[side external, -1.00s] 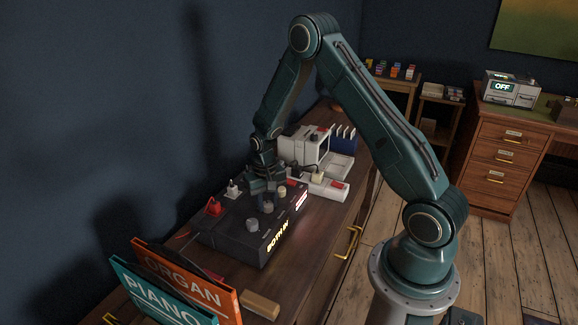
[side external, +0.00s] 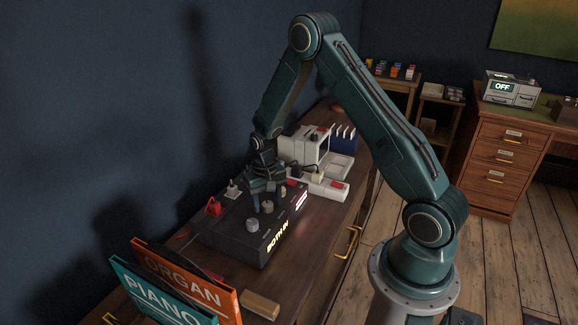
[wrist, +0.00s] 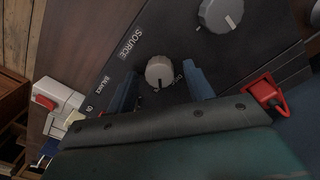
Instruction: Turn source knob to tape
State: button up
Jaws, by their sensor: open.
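The grey source knob (wrist: 160,72) sits on a dark mixer box (wrist: 88,72), close to the printed word SOURCE, in the wrist view. Its light pointer mark is not clear; a dark mark shows at its lower edge. My gripper (wrist: 159,78) is open, with one blue finger on each side of this knob; I cannot tell whether they touch it. In the side view my gripper (side external: 267,200) is low over the box (side external: 225,232), around a grey knob (side external: 267,206). The word TAPE is not readable.
A larger grey knob (wrist: 220,14) is nearby. Red plug (side external: 213,206) and white plug (side external: 232,190) stand at the box's back edge. A lit BOTH IN display (side external: 278,236) is on its front. A white device (side external: 305,146) stands behind; ORGAN (side external: 185,280) and PIANO sleeves stand in front.

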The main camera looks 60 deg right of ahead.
aim_at(267, 204)
notch_tip(267, 204, up, 14)
jog(key=shift+f, duration=0.15)
dwell(0.6)
jog(key=shift+a, duration=0.1)
jog(key=s+a+r+n+t, duration=0.1)
jog(key=s+a+r+n, duration=0.1)
jog(key=s+a+r, duration=0.4)
jog(key=s+a+r+n+t, duration=0.1)
jog(key=s+a+r+t, duration=0.15)
jog(key=r, duration=0.55)
jog(key=s+a+r+n+t, duration=0.1)
jog(key=s+a+r+n, duration=0.1)
jog(key=s, duration=0.5)
jog(key=s+a+r+n+t, duration=0.1)
jog(key=s+a+r+n, duration=0.1)
jog(key=s, duration=0.6)
jog(key=shift+a, duration=0.9)
